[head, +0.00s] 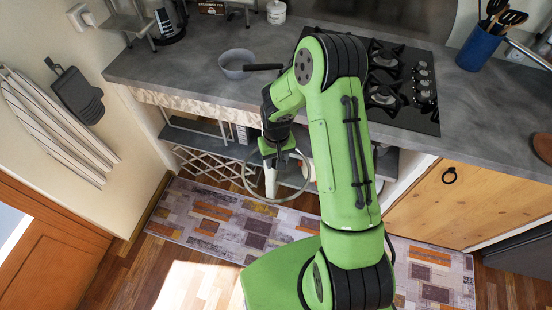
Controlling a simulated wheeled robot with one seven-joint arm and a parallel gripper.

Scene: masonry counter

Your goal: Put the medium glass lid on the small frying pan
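The small frying pan (237,64) sits on the grey counter, left of the hob, with its dark handle pointing right. It looks empty. My gripper (271,172) hangs in front of the counter's open shelves, below counter height in the picture and below and right of the pan. A clear round glass lid (291,184) with a thin grey rim is at my gripper, and the gripper appears shut on it. The lid is apart from the pan. The fingertips are small and partly hard to make out against the lid.
The gas hob (400,85) lies right of the pan, partly behind my arm. A blue utensil holder (479,48) stands at the right. Counter left of the pan (165,72) is clear.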

